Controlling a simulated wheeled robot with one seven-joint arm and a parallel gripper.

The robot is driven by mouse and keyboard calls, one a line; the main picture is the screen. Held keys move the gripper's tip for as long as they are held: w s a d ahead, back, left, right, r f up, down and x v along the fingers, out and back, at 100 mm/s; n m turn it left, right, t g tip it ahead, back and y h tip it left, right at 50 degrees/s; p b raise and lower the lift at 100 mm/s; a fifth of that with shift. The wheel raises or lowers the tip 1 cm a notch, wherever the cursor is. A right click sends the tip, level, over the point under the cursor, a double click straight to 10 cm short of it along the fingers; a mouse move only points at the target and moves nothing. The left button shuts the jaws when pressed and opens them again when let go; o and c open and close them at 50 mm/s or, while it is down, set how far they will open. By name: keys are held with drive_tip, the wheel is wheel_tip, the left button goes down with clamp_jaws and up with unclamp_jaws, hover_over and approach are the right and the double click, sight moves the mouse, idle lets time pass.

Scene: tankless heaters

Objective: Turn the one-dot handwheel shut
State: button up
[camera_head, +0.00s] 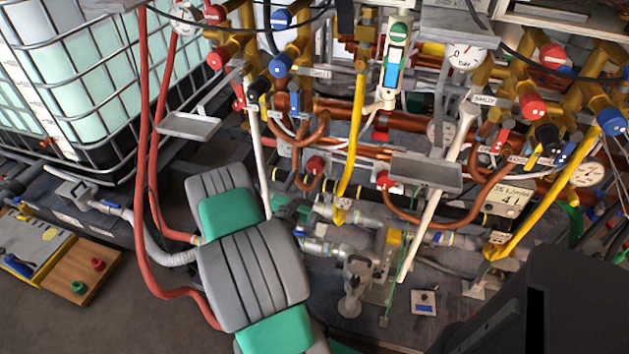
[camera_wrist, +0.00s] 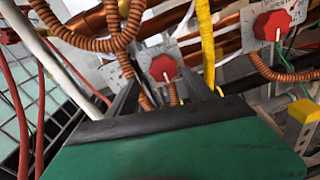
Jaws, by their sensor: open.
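Two red handwheels show in the wrist view. The nearer one (camera_wrist: 163,68) is at upper centre, on a pale plate, and the other (camera_wrist: 272,25) is at upper right. In the head view they are the red knob (camera_head: 316,165) left of the yellow pipe and the red knob (camera_head: 385,180) right of it. I cannot make out dot marks, so I cannot tell which has one dot. My gripper (camera_wrist: 155,92) is open, its dark fingers pointing toward the nearer handwheel, apparently apart from it. In the head view its fingers are hard to make out behind my arm.
Copper coils (camera_wrist: 75,35) and a white pole (camera_wrist: 65,70) lie close on the left. A yellow pipe (camera_wrist: 206,45) runs between the handwheels. A grey tray (camera_head: 427,172) and a slanted white pole (camera_head: 437,190) stand to the right. Red hoses (camera_head: 145,150) hang left of my arm.

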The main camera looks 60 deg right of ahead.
sight(314, 168)
drive_tip(key=d, duration=0.2)
drive_tip(key=d+n+p, duration=0.1)
drive_tip(key=d, duration=0.1)
drive_tip(key=d+f+n, duration=0.1)
drive_tip(key=d, duration=0.1)
drive_tip(key=shift+d+f+t+p, duration=0.1)
drive_tip(key=shift+d+t+p, duration=0.1)
drive_tip(key=shift+t+p, duration=0.15)
drive_tip(key=shift+w+d, duration=0.25)
drive_tip(key=shift+d, duration=0.3)
drive_tip(key=shift+c, duration=0.5)
